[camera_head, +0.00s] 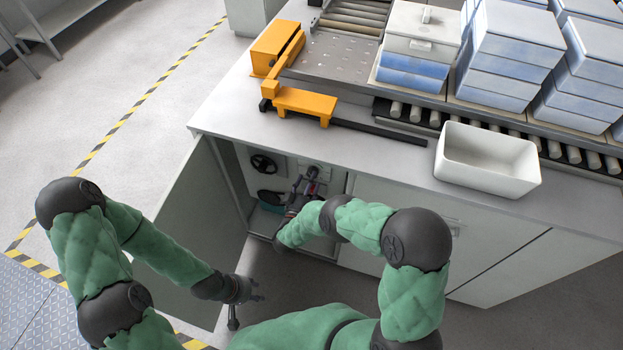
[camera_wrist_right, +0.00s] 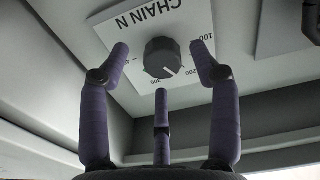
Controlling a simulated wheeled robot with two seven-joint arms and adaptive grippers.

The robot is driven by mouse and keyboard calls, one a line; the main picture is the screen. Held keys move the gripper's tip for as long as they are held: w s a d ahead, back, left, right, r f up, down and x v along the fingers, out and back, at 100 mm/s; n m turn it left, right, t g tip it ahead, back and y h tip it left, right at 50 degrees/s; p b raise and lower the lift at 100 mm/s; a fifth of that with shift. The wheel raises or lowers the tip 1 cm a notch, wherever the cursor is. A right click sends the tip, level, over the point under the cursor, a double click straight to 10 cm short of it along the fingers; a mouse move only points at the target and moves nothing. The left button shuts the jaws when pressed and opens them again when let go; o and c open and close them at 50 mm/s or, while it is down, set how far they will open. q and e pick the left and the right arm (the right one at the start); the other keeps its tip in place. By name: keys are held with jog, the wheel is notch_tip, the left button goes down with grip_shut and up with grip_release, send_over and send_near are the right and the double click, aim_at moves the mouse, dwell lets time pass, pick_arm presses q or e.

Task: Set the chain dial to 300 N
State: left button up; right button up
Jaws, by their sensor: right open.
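The chain dial (camera_wrist_right: 162,58) is a black round knob on a white plate (camera_wrist_right: 130,35) marked CHAIN N, with numbers around it including 100, 200 and 300. A white mark on the knob points to the lower right in the right wrist view, seemingly near 200. My right gripper (camera_wrist_right: 162,70) is open and empty, its purple fingers spread around the knob's front with no contact visible. In the head view the right gripper (camera_head: 308,185) reaches inside the open cabinet, and my arm hides part of the panel. My left gripper (camera_head: 252,290) is by the open door's lower edge, too small to read.
A black handwheel (camera_head: 263,164) sits inside the cabinet. The worktop above carries a white bin (camera_head: 485,185), an orange pusher (camera_head: 305,103) and stacked boxes (camera_head: 510,50).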

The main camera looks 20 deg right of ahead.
jog(key=shift+x, duration=1.25)
jog(key=c, duration=1.1)
jog(key=shift+s, duration=0.1)
jog(key=shift+c, duration=0.2)
jog(key=shift+f, duration=0.1)
